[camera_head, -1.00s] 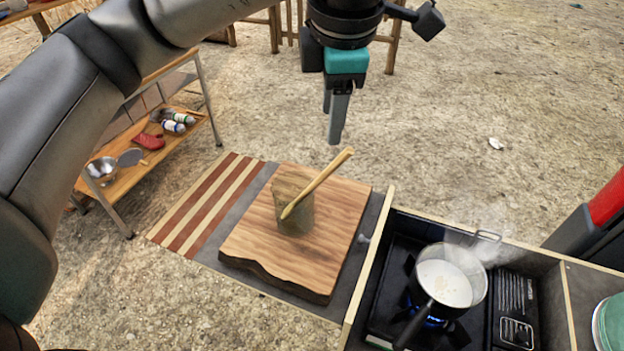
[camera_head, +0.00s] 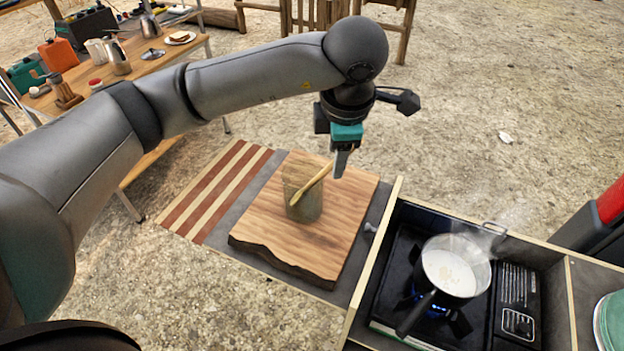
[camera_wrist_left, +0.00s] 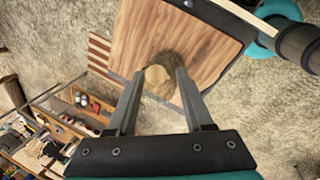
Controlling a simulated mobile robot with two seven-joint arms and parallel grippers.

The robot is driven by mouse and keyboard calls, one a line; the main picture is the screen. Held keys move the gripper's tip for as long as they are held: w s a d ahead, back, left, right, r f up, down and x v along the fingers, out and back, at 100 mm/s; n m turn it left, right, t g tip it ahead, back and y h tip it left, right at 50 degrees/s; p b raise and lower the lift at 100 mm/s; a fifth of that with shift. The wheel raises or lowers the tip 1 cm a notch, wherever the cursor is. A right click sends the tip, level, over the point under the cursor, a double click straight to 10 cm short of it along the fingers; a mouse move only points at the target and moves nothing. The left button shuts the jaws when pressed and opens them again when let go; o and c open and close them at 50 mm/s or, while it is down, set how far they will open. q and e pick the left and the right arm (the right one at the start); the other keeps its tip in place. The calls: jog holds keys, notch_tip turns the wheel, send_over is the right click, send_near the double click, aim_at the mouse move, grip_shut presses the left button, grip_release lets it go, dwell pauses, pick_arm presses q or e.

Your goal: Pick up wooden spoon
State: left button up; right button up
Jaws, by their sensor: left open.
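The wooden spoon (camera_head: 313,184) leans slanted across a mottled brownish cylindrical holder (camera_head: 303,208), its upper end pointing up and right. The holder stands on a thick wooden board (camera_head: 268,228). My left gripper (camera_head: 342,164) is open and points down beside the spoon's upper end; whether it touches the spoon cannot be told. In the left wrist view the two fingers (camera_wrist_left: 157,75) are apart. The holder (camera_wrist_left: 168,62) shows there beyond the fingertips, with a pale tan shape between them that I cannot tell for certain as the spoon. My right gripper is out of view.
A camp stove (camera_head: 515,290) with a steaming pot (camera_head: 468,262) over a flame sits in a wooden-edged box right of the board. A red and black object (camera_head: 600,215) stands at the right edge. A cluttered table (camera_head: 85,73) is at upper left.

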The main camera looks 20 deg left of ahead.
aim_at(321, 175)
pick_arm(q)
jog(key=shift+x, duration=1.4)
grip_shut()
